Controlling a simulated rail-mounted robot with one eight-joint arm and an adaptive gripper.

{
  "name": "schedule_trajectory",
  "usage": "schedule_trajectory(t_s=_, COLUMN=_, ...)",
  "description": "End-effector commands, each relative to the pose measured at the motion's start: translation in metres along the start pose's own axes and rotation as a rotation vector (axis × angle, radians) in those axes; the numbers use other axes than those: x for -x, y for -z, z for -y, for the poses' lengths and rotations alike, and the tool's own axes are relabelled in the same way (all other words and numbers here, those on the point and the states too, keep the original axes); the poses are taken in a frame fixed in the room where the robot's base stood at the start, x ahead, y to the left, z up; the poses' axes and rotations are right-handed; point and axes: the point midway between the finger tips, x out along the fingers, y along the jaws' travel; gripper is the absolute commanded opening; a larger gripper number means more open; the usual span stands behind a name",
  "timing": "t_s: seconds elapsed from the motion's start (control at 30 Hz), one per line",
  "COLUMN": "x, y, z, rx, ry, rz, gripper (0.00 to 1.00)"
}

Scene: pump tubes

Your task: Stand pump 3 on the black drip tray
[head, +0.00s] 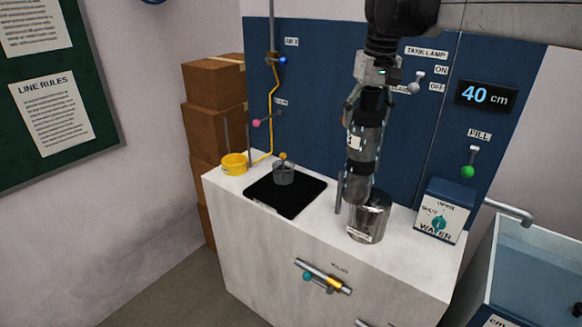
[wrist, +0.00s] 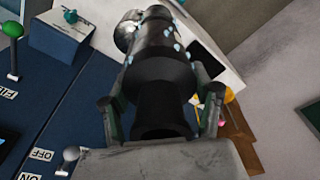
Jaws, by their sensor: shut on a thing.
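My gripper (head: 367,112) is shut on a dark grey and black pump tube (head: 361,168), held nearly upright. The tube carries a small white label whose number I cannot read. Its lower end is beside or over the rim of a shiny metal pot (head: 372,222); I cannot tell which. In the wrist view, the tube (wrist: 158,75) lies between the fingers, with pale blue drops on its surface. The black drip tray (head: 302,199) lies on the white counter to the left of the tube. A clear cup (head: 284,174) with an orange ball on top stands at its back edge.
A yellow pot (head: 234,164) stands at the counter's left end. A blue box labelled water (head: 441,212) stands right of the metal pot. The tray's front is clear.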

Motion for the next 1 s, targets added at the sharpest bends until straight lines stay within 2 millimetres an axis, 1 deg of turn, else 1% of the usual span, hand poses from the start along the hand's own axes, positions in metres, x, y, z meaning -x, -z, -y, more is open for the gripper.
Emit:
schedule_trajectory(t_s=0.03, x=-0.003, y=0.012, z=0.009, rx=0.036, ry=0.005, rz=0.000, gripper=0.05)
schedule_trajectory(t_s=0.1, x=-0.009, y=0.025, z=0.019, rx=0.085, ry=0.012, rz=0.001, gripper=0.05)
schedule_trajectory(t_s=0.27, x=-0.024, y=0.054, z=0.046, rx=0.195, ry=0.029, rz=0.001, gripper=0.05)
schedule_trajectory(t_s=0.5, x=-0.051, y=0.094, z=0.091, rx=0.362, ry=0.053, rz=0.001, gripper=0.05)
schedule_trajectory(t_s=0.8, x=-0.087, y=0.134, z=0.152, rx=0.565, ry=0.084, rz=-0.002, gripper=0.05)
schedule_trajectory(t_s=1.0, x=-0.106, y=0.150, z=0.183, rx=0.665, ry=0.099, rz=-0.003, gripper=0.05)
